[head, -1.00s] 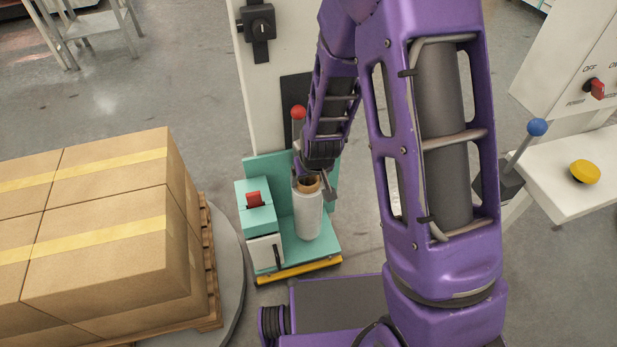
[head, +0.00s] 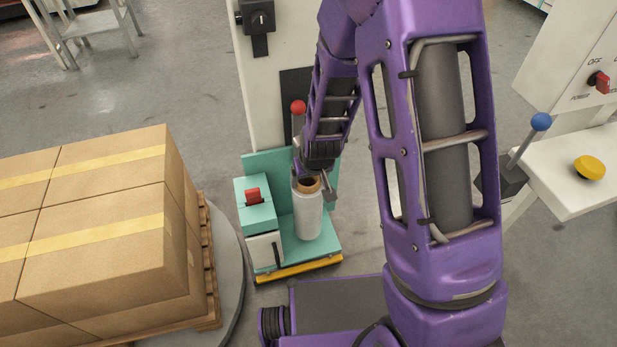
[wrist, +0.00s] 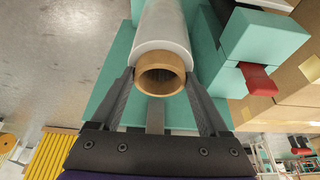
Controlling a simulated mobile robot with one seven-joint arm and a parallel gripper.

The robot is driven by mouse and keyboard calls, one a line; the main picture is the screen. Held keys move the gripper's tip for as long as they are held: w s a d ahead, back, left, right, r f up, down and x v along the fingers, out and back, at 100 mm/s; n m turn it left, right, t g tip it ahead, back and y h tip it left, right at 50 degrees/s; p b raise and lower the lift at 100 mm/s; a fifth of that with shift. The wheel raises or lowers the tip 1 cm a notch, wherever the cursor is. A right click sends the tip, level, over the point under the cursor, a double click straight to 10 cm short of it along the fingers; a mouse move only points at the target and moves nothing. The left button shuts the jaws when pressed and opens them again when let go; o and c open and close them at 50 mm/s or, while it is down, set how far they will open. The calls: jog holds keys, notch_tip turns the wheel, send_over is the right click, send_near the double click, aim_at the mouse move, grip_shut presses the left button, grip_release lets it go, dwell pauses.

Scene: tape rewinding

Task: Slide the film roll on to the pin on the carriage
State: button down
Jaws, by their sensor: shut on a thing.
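The film roll (head: 308,218) is a white cylinder with a brown cardboard core. It stands about upright over the teal carriage (head: 328,243). My gripper (head: 313,183) is at its top end, shut on it. In the wrist view, the two fingers of my gripper (wrist: 160,82) lie on either side of the film roll (wrist: 162,35) near its open brown core end. The pin does not show in either view. I cannot tell whether the roll is around it, or whether its lower end touches the carriage base.
A teal box with a red part (head: 253,195) stands on the carriage, left of the roll. A yellow bar (head: 300,269) edges the carriage front. The pale mast (head: 262,80) rises behind. Stacked cartons (head: 95,235) on a pallet are close at left. A control panel (head: 575,150) is at right.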

jog(key=shift+f+b, duration=0.95)
jog(key=shift+f, duration=0.15)
jog(key=shift+f, duration=0.55)
dwell(0.6)
grip_release()
jog(key=shift+f, duration=0.1)
notch_tip(320, 180, up, 8)
jog(key=p, duration=0.5)
dwell(0.5)
